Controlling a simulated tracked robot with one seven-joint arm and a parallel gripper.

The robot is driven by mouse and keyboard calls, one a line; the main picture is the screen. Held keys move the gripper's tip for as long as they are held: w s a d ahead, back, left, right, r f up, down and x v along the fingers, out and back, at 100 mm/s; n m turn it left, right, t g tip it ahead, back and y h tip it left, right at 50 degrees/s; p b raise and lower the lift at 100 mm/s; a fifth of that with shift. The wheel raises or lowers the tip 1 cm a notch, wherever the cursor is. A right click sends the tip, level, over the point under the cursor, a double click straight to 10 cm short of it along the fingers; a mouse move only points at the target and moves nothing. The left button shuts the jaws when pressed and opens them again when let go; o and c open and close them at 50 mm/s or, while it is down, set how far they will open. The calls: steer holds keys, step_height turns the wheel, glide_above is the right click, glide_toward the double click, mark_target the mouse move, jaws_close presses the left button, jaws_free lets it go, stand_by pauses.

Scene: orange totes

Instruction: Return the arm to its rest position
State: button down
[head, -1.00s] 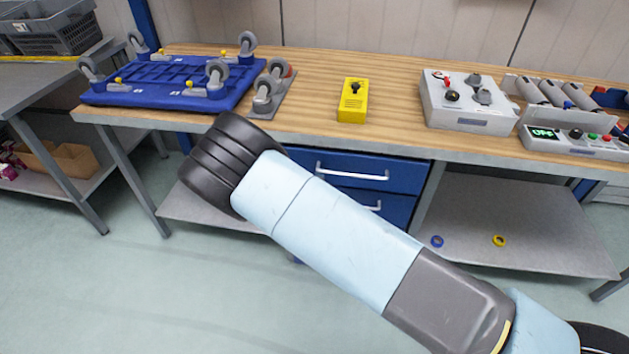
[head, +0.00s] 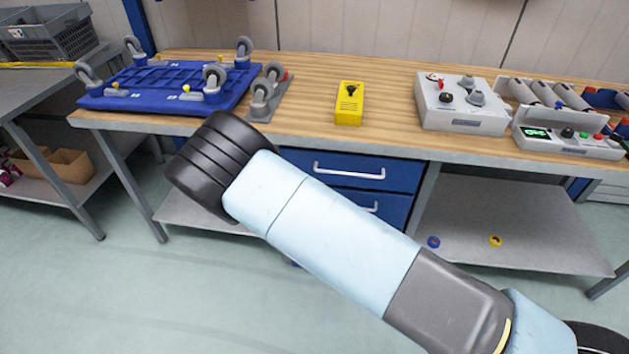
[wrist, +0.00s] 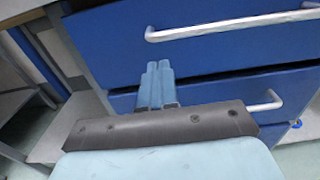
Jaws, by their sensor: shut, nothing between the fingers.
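My gripper (wrist: 157,84) shows in the wrist view with its light blue fingers together and nothing between them. It points toward the blue drawers (wrist: 220,45) with silver handles under the workbench; I cannot tell the exact gap. In the head view my arm reaches from the lower right up to the left, in front of the workbench (head: 320,130). My gripper is not visible there, hidden behind the arm's dark end.
On the workbench are a blue dolly (head: 160,84) with its wheels up, a yellow box (head: 349,104), a grey control box (head: 460,106) and a panel with buttons (head: 567,142). A lower shelf (head: 510,220) holds two tape rolls. The floor (head: 200,300) in front is clear.

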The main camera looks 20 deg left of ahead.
steer(key=v, duration=0.7)
steer(key=shift+s, duration=0.25)
steer(key=w+d+r+m+g+h, duration=0.3)
steer(key=d+r+m+h, duration=0.2)
steer(key=d+r+m, duration=0.45)
steer(key=w+d+r+m+g+h, duration=0.4)
steer(key=d+r, duration=0.3)
steer(key=d, duration=0.5)
steer(key=w+d+r+m+g+h, duration=0.25)
steer(key=d+r+m+h, duration=0.25)
steer(key=d+r+m, duration=0.5)
steer(key=s+d+r+m+g+y, duration=0.25)
steer(key=s+d+r+m, duration=0.2)
steer(key=d, duration=0.35)
steer(key=s+d+r+m+g+y, duration=0.2)
steer(key=s+d+r+m+g, duration=0.15)
steer(key=s+d, duration=0.3)
steer(key=s+d+r+m+t+y, duration=0.3)
steer(key=s+r+m+y, duration=0.2)
steer(key=s+r, duration=0.5)
steer(key=shift+s+d+r+m, duration=0.2)
steer(key=shift+s+m, duration=0.85)
steer(key=shift+s, duration=0.45)
steer(key=shift+t+y, duration=0.25)
